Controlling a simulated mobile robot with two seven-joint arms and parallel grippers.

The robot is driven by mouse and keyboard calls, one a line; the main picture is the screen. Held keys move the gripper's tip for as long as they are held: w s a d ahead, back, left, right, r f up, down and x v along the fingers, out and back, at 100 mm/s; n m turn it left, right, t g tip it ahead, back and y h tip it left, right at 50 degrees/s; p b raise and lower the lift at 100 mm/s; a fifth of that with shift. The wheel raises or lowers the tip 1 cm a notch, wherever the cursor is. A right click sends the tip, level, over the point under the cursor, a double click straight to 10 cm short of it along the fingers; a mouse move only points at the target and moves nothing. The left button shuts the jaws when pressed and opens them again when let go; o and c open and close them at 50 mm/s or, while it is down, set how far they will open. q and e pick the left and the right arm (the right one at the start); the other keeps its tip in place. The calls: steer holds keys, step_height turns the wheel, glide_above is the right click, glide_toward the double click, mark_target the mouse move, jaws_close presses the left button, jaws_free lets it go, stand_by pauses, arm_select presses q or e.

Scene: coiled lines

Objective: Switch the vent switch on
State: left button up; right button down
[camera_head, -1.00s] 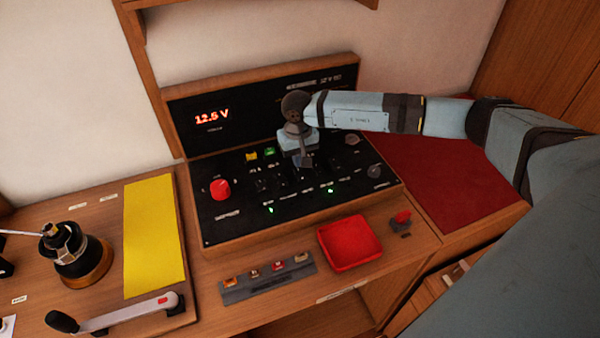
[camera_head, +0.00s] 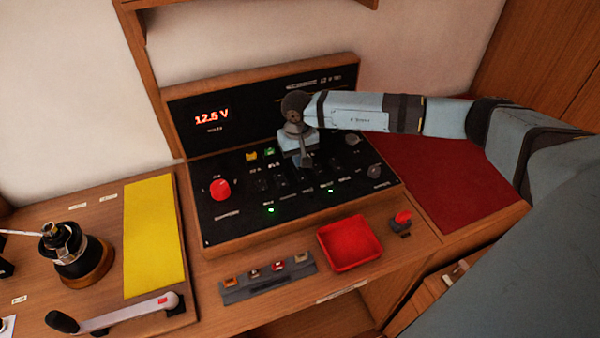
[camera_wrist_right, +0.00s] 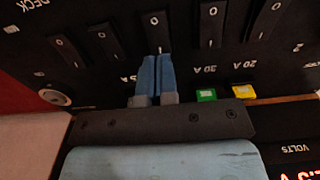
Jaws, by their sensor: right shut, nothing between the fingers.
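The black switch panel (camera_head: 225,222) sits in a wooden frame on the desk. My right gripper (camera_head: 306,163) is over its middle in the head view and hides part of the switch row. In the right wrist view the gripper's blue fingers (camera_wrist_right: 154,72) are shut together and empty. Their tips are at the lower end of a black rocker switch (camera_wrist_right: 156,32) marked 0 and 1; I cannot tell whether they touch it. Several like rockers stand on both sides. Which one is the vent switch cannot be read. My left gripper is not in view.
Two green lamps (camera_head: 270,210) glow on the panel. A red knob (camera_head: 220,189) is at its left. A red tray (camera_head: 350,243) and a fuse strip (camera_head: 268,277) lie in front. A lever (camera_head: 122,315) and yellow sheet (camera_head: 154,237) are at the left.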

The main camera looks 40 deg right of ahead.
mark_target(298, 170)
steer(key=shift+f+b, duration=1.25)
steer(key=shift+f, duration=0.15)
stand_by(0.9)
steer(key=shift+r, duration=0.15)
steer(key=shift+r+p, duration=0.35)
steer(key=shift+r, duration=0.2)
steer(key=shift+r+p, duration=1.05)
steer(key=shift+r, duration=1.8)
steer(key=shift+f, duration=0.1)
